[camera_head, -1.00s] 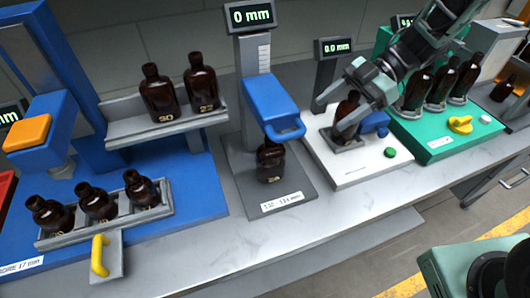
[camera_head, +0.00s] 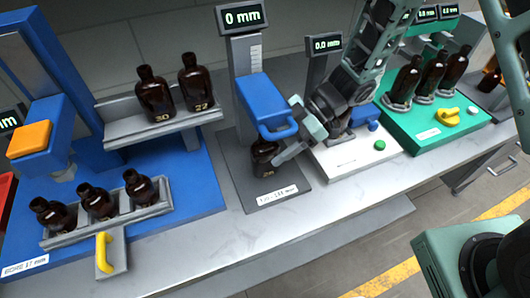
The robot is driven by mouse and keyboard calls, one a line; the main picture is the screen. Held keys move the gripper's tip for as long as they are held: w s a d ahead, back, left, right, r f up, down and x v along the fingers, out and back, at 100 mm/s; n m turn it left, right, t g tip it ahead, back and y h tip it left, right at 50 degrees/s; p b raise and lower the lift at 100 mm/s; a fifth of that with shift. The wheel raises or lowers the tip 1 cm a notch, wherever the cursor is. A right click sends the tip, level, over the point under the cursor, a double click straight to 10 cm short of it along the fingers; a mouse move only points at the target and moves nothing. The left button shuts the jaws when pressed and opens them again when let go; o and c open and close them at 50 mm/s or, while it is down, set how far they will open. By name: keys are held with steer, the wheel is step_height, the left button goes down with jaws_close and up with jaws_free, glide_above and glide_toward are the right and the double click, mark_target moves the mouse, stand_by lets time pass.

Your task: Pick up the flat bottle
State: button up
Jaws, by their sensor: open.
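Several dark amber bottles stand at the stations, and I cannot tell for certain which one is the flat bottle. One bottle (camera_head: 264,154) stands on the grey plate (camera_head: 239,183) under the blue head (camera_head: 262,100) of the height gauge; the head and its handle cover its top. My gripper (camera_head: 285,131) is open, just right of this bottle and beside the handle, with one finger reaching close to the bottle. I cannot tell whether it touches. The bottle place on the white station (camera_head: 340,160) is hidden behind my gripper and arm.
Two bottles (camera_head: 155,95) stand on the raised grey shelf (camera_head: 135,133) at left, with several more in a lower rack (camera_head: 150,208) with a yellow handle. Bottles (camera_head: 432,77) also stand on the green station (camera_head: 405,125). The bench front (camera_head: 270,240) is clear.

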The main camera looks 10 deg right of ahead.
steer(key=shift+x, duration=1.45)
steer(key=shift+r, duration=0.1)
steer(key=c, duration=1.2)
steer(key=shift+c, duration=0.2)
